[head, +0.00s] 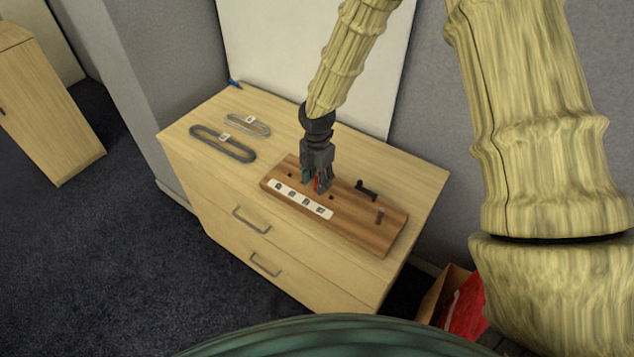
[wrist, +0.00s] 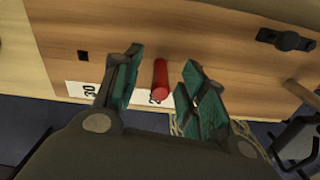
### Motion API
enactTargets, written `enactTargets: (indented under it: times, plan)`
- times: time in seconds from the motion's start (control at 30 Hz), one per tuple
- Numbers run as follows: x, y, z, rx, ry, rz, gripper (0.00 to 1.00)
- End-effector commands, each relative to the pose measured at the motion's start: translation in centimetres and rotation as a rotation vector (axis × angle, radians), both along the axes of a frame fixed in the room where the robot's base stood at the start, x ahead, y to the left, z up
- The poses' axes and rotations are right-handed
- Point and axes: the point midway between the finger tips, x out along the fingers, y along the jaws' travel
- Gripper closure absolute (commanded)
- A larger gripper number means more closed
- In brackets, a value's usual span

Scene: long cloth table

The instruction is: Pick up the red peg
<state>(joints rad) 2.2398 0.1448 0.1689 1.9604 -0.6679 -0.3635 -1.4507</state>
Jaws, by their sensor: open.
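The red peg (wrist: 160,78) stands in the wooden board, between my gripper's two green-padded fingers in the wrist view. My gripper (wrist: 162,88) is open, with a gap between the peg and each finger. In the head view my gripper (head: 317,186) is low over the middle of the wooden board (head: 365,231), and a bit of the red peg (head: 317,184) shows between the fingers. The peg's lower part is hard to see in the head view because the gripper covers it.
Two looped items, one dark (head: 222,144) and one light (head: 247,125), lie at the left of the wooden cabinet top (head: 200,122). A wall panel stands behind.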

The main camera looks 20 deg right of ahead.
Motion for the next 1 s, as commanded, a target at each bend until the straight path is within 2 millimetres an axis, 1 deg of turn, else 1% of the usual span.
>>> enactTargets:
  times: [0.13, 0.27, 0.3, 0.37, 0.77, 0.87, 1.0]
  plan:
    - [0.0, 0.0, 0.0, 0.000, 0.000, 0.000, 0.58]
    - [0.0, 0.0, 0.0, 0.000, 0.000, 0.000, 0.82]
    - [0.0, 0.0, 0.0, 0.000, 0.000, 0.000, 0.89]
    - [0.0, 0.0, 0.0, 0.000, 0.000, 0.000, 1.00]
    - [0.0, 0.0, 0.2, 0.000, 0.000, 0.000, 1.00]
    - [0.0, 0.0, 0.6, 0.001, 0.000, -0.001, 1.00]
    - [0.0, 0.0, 1.8, 0.002, -0.002, 0.000, 1.00]
